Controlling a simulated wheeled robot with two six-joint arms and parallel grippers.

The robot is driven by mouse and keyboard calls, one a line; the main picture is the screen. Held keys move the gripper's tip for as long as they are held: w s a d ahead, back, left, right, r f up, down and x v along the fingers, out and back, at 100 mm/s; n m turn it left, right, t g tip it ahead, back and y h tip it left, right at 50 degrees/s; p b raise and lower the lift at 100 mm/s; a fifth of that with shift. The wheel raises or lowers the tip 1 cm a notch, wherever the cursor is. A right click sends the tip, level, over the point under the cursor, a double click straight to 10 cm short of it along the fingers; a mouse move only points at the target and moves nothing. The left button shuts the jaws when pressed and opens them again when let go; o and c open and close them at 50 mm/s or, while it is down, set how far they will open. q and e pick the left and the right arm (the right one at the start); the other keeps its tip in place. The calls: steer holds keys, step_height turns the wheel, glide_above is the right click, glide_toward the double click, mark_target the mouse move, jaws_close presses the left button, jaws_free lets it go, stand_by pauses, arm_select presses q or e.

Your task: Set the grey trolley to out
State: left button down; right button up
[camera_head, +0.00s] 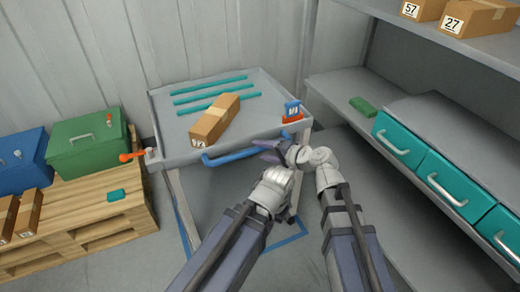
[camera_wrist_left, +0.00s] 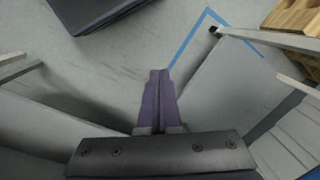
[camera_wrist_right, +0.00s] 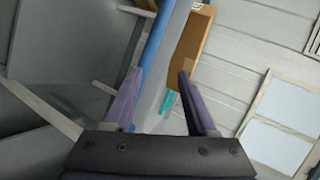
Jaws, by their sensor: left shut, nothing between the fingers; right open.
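The grey trolley (camera_head: 245,147) stands against the back wall, with a blue handle bar (camera_head: 232,157) along its front edge. My right gripper (camera_head: 268,150) is open at the right end of that handle. In the right wrist view the blue bar (camera_wrist_right: 156,45) runs between the spread fingers, close to the left finger; whether they touch I cannot tell. My left gripper (camera_wrist_left: 159,75) is shut and empty, pointing down over the floor beside the trolley's lower frame.
A cardboard box (camera_head: 215,118) and a blue-orange item (camera_head: 292,110) sit on the trolley. A loaded pallet (camera_head: 85,225) is left; shelving with teal drawers (camera_head: 445,180) is right. Blue tape (camera_head: 287,240) marks the floor.

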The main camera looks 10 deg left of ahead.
arm_select(q)
steer(key=shift+w+r+p, duration=0.35)
steer(key=shift+r+p, duration=0.15)
steer(key=shift+p, duration=0.05)
arm_select(e)
steer(key=s+d, duration=0.4)
steer(key=d, duration=0.1)
steer(key=shift+s+d+r, duration=0.2)
steer(key=shift+s+r, duration=0.15)
steer(key=shift+r, duration=0.1)
arm_select(q)
steer(key=shift+a, duration=0.1)
